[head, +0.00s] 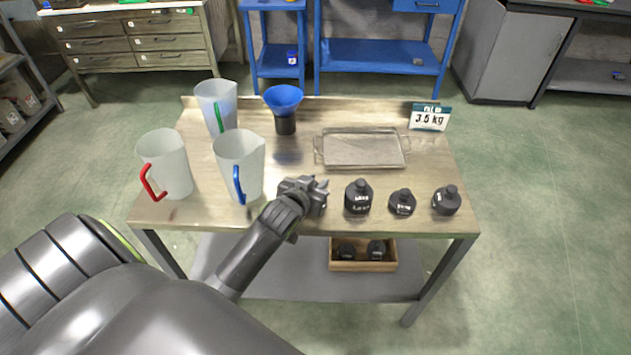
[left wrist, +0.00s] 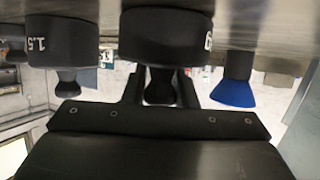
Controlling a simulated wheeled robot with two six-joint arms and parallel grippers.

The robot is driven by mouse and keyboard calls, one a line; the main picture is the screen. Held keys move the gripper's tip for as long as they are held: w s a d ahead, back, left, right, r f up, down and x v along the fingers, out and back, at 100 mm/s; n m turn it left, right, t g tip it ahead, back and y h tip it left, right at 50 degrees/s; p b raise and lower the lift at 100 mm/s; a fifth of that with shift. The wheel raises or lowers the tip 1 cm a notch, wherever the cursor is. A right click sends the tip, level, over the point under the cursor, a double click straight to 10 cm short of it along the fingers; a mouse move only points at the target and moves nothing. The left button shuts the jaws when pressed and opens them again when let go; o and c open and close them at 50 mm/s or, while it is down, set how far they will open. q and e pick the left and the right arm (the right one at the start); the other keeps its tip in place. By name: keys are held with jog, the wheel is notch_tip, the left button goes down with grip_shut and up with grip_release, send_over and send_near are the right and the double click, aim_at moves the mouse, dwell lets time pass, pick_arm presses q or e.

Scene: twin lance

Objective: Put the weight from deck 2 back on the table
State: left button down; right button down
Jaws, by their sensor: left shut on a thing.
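My left gripper (head: 318,188) is at the table's front edge, left of the standing weights. In the left wrist view, which is upside down, its fingers (left wrist: 161,92) are shut around the knob of a black weight (left wrist: 166,40). Its label is only partly readable. The head view hides this weight behind the gripper. It is upright and close to the table top (head: 300,222); I cannot tell whether it touches. Three black weights stand to the right: a tall one (head: 358,197), a low one (head: 402,203) and one at the right (head: 446,201). My right gripper is out of view.
Three pitchers, with a green handle (head: 208,97), a red handle (head: 172,160) and a blue handle (head: 240,160), stand at left. A blue funnel (head: 283,97), a clear tray (head: 362,148) and a 3.5 kg sign (head: 429,117) are behind. A wooden crate (head: 362,266) holds dark weights below.

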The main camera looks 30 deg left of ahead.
pick_arm(q)
jog(key=c, duration=1.2)
grip_release()
jog(key=shift+o, duration=0.2)
jog(key=shift+s+r, duration=0.15)
jog(key=shift+s, duration=0.05)
jog(key=v, duration=1.1)
jog(key=shift+s+r, duration=0.2)
jog(key=shift+s, duration=0.1)
